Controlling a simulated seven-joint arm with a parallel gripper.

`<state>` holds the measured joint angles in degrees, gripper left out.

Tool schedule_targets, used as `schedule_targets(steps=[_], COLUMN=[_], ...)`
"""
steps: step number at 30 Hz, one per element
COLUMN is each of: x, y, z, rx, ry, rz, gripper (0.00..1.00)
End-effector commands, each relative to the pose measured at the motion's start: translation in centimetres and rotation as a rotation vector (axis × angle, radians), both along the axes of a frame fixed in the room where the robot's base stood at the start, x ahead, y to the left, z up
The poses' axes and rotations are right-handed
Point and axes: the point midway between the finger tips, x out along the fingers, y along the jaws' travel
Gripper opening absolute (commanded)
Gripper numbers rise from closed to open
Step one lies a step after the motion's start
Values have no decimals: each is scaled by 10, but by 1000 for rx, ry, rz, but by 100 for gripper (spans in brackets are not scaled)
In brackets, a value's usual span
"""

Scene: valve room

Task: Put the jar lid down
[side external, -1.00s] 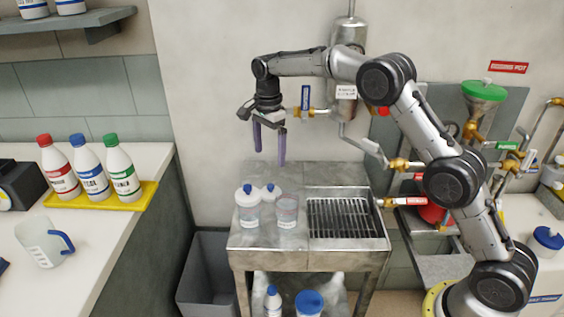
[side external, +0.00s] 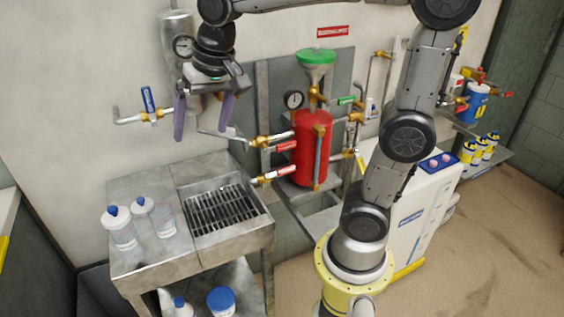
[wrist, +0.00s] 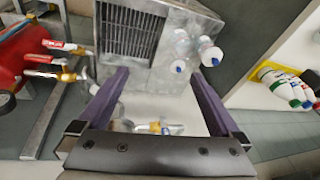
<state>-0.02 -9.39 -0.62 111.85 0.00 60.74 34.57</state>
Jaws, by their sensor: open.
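My gripper (side external: 203,128) has its two purple fingers spread and pointing down, with nothing between them. It hangs above the back of the metal bench (side external: 140,183), near the wall. The wrist view also shows the open fingers (wrist: 160,76). I cannot make out a loose jar lid. A clear bottle with a blue cap (side external: 122,232) stands at the bench's left. Clear containers (side external: 162,219) stand close beside it, with another blue cap (side external: 140,201) there. A jar with a broad blue lid (side external: 221,299) is on the lower shelf, partly cut off.
A drain grate (side external: 222,209) fills the bench's right side. A blue-handled tap (side external: 148,104), brass valves (side external: 262,141) and a red tank (side external: 312,147) with a green funnel (side external: 316,57) are along the wall. Bare bench surface lies behind the bottles.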

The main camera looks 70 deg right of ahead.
Motion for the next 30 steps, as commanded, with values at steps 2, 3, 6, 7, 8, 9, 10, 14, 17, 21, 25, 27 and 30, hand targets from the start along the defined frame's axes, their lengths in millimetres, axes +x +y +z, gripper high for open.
schedule_targets(steps=[2, 3, 6, 7, 8, 9, 10, 14, 17, 21, 25, 27, 30], x=[-37, -53, -91, -101, -110, -121, -128, -150, -157, -159, -158, -158, -158], y=[0, 0, 0, 0, 0, 0, 0, 0, 0, 0, 0, 0, 0], z=[-1, -4, -16, -20, -24, -30, -34, -48, -54, -56, -56, -56, -55], rx=[-36, -57, -108, -124, -139, -157, -171, -215, -231, -236, -235, -235, -235], ry=[-41, -59, -102, -115, -125, -137, -147, -173, -182, -182, -182, -182, -182], rz=[106, 161, 291, 327, 361, 401, 429, 517, 550, 560, 558, 558, 557], gripper=[100, 100, 100, 100, 100, 100, 100, 100, 100, 100, 100, 100, 100])
